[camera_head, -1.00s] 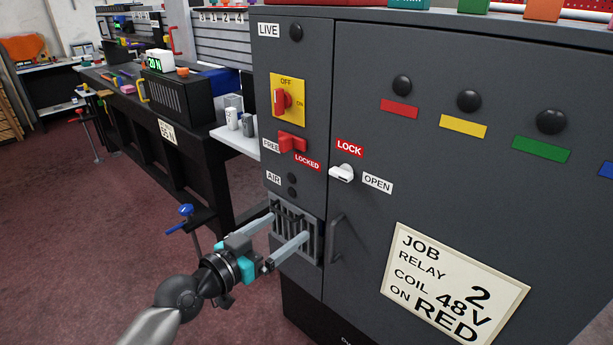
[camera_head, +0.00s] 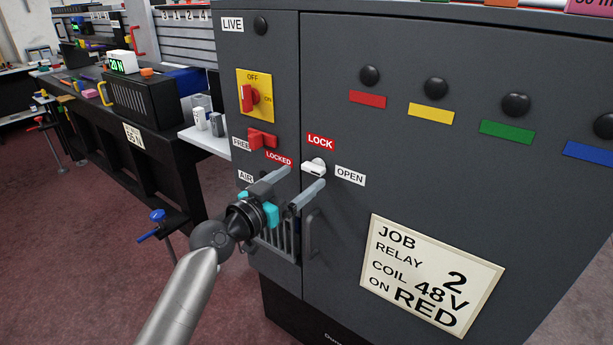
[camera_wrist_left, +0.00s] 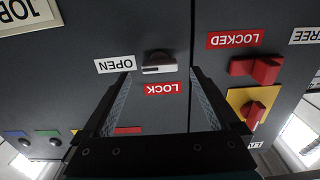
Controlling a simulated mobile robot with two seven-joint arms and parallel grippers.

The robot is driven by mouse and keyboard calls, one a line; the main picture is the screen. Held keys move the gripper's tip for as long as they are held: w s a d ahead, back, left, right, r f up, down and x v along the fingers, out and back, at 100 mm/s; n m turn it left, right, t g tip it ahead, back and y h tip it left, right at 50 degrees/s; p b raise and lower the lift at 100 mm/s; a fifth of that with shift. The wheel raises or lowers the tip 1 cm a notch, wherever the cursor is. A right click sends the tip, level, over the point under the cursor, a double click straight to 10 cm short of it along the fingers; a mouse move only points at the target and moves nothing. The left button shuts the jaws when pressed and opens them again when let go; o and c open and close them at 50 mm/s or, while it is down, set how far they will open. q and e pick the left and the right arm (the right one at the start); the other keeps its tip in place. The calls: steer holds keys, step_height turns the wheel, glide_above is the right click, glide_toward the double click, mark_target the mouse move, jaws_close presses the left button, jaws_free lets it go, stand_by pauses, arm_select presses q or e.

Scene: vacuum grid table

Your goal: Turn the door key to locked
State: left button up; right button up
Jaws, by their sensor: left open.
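The white door key (camera_head: 314,168) sticks out of the grey cabinet door, between the red LOCK label (camera_head: 320,142) above and the white OPEN label (camera_head: 350,175) to its right. Its bar lies roughly level, toward the OPEN side. My left gripper (camera_head: 306,175) is open, its two fingers reaching up to the key, one on each side. In the left wrist view the key (camera_wrist_left: 158,69) shows between the fingertips (camera_wrist_left: 160,73), with no clear contact. I cannot tell how far the tips are from the door. My right gripper is not in view.
A red FREE/LOCKED handle (camera_head: 262,139) and a red switch on a yellow plate (camera_head: 254,96) sit left of the key. A door handle (camera_head: 310,233) and a grille (camera_head: 278,240) are below. The door face to the right is mostly flat.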

mark_target(310, 171)
arm_select(q)
steer(key=shift+b+x, duration=0.3)
steer(key=shift+x, duration=1.35)
steer(key=c, duration=1.4)
